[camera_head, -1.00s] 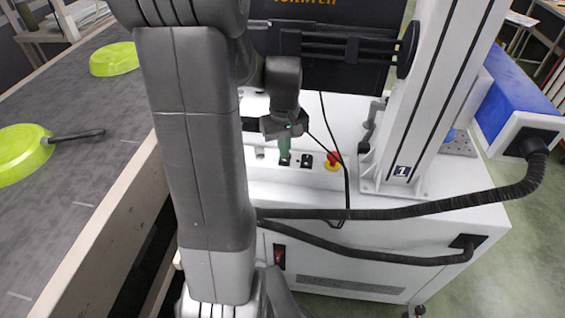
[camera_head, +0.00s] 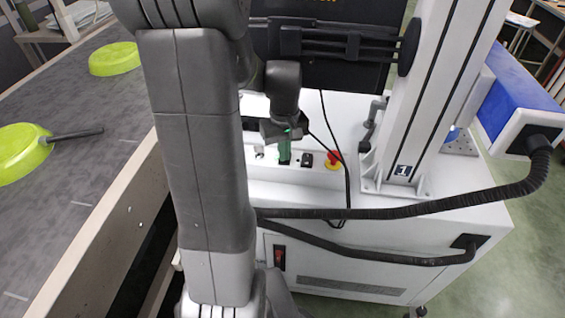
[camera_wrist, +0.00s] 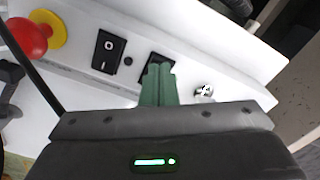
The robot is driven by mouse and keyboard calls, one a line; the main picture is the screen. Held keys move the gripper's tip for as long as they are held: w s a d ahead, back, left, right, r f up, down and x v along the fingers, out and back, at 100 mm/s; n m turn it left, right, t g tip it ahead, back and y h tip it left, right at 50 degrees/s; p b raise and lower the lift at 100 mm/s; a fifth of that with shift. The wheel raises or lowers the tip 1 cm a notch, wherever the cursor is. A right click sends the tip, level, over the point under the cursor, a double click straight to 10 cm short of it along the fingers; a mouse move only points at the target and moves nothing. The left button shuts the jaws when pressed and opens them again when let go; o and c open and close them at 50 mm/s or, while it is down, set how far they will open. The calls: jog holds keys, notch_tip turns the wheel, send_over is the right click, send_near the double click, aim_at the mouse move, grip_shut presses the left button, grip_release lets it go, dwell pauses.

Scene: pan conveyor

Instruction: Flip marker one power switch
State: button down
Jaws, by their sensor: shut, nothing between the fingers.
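The machine marked 1, by a label (camera_head: 403,170) on its white column, stands on a white cabinet. A black rocker switch (camera_head: 306,160) sits on its sloped panel, beside the red emergency button (camera_head: 333,158). The wrist view shows this rocker (camera_wrist: 108,51) with O and I marks. A second black switch (camera_wrist: 152,60) is partly hidden behind my green fingertips. My gripper (camera_head: 284,153) is shut and empty, pointing down at the panel. Its fingertips also show in the wrist view (camera_wrist: 158,78), over the second switch; I cannot tell whether they touch it.
A red switch (camera_head: 279,257) is on the cabinet's front. Black hoses (camera_head: 400,209) cross before the cabinet, and a thin cable hangs beside my gripper. A silver key switch (camera_wrist: 204,91) is close to my fingers. Left is a conveyor (camera_head: 85,140) with green pans (camera_head: 115,58).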

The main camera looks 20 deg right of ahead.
jog(key=shift+f, duration=0.15)
notch_tip(320, 180, up, 7)
jog(key=p, duration=0.6)
dwell(0.3)
jog(key=shift+f, duration=0.1)
notch_tip(320, 180, down, 7)
jog(key=b, duration=0.6)
dwell(0.3)
